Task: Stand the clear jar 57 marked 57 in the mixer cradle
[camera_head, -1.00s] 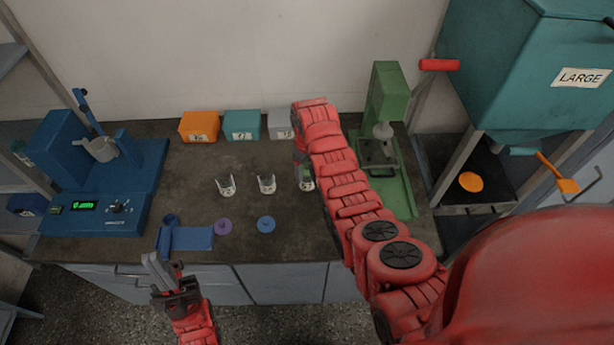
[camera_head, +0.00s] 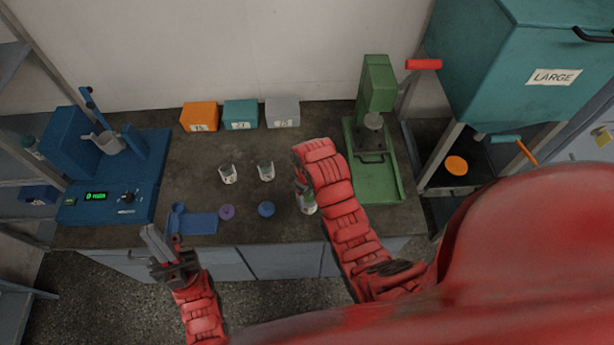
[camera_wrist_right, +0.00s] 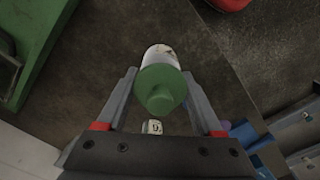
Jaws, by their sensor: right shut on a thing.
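A jar (camera_head: 308,204) with a white label and a green lid (camera_wrist_right: 160,88) is in my right gripper (camera_wrist_right: 162,100), whose two fingers are on either side of it. Its number cannot be read. In the head view my right arm partly hides the jar and gripper, over the front of the counter. The blue mixer (camera_head: 88,165) stands at the counter's left end. Its grey cradle (camera_head: 110,143) is empty. My left gripper (camera_head: 158,240) is at the counter's front edge, apart from the jars; its finger opening is unclear.
Two lidless clear jars (camera_head: 228,174) (camera_head: 266,171) stand mid-counter, with a purple lid (camera_head: 227,212) and a blue lid (camera_head: 266,209) in front. A blue scoop and mat (camera_head: 195,223) lie near the left gripper. Orange (camera_head: 199,117), teal and grey boxes line the back. A green press (camera_head: 376,150) is right.

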